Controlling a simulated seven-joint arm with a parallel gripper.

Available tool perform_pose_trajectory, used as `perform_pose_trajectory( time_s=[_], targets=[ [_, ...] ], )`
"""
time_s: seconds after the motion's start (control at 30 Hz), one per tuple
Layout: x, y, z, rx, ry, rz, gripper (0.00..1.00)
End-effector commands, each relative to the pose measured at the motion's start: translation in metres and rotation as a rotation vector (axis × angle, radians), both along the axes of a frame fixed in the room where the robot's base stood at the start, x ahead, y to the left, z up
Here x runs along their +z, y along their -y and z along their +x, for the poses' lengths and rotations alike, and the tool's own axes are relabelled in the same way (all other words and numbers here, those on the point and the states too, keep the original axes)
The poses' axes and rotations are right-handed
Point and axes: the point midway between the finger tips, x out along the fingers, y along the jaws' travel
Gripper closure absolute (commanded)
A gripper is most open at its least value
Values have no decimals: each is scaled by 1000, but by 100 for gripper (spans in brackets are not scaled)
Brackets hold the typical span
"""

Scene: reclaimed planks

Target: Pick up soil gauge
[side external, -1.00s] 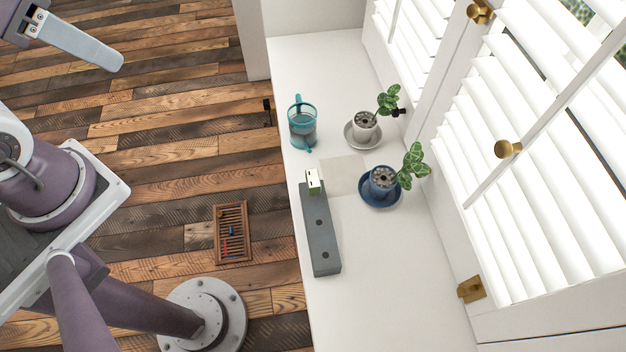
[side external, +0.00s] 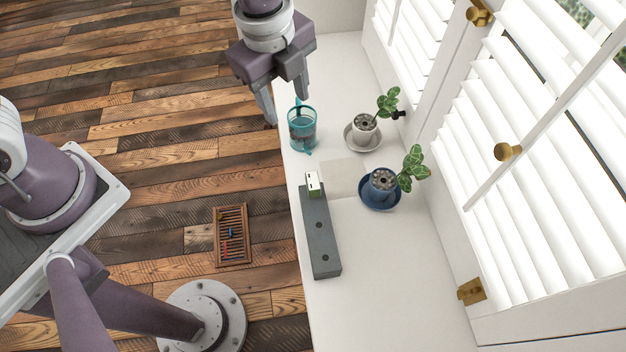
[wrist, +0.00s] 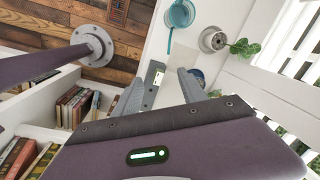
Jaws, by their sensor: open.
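The soil gauge appears to be the small white and green box (side external: 313,184) standing at the far end of a long dark grey block (side external: 321,240) on the white sill. My gripper (side external: 287,108) is open and empty, fingers pointing down, high near the sill's left edge beside the teal jug. It is apart from the gauge, which lies nearer the camera. In the wrist view the gauge (wrist: 157,75) shows beyond and between my two spread fingers, and part of the grey block is hidden by the gripper.
A teal glass jug (side external: 302,128) stands close to my gripper. A plant in a white pot (side external: 364,126) and one in a blue pot (side external: 382,182) stand to the right, towards the shutters (side external: 540,180). The near right of the sill (side external: 390,290) is clear.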

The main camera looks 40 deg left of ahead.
Motion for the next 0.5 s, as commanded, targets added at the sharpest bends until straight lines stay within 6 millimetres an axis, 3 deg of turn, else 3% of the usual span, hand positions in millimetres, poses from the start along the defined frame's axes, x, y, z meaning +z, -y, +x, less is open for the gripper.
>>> perform_pose_trajectory(
  time_s=[0.03,0.1,0.2,0.5],
  targets=[
    [-33,17,0,-144,-42,19,51],
    [-70,36,-1,-327,-79,33,51],
    [-105,51,-7,-493,-112,41,51],
    [-151,59,-11,-563,-126,44,51]
  ],
)
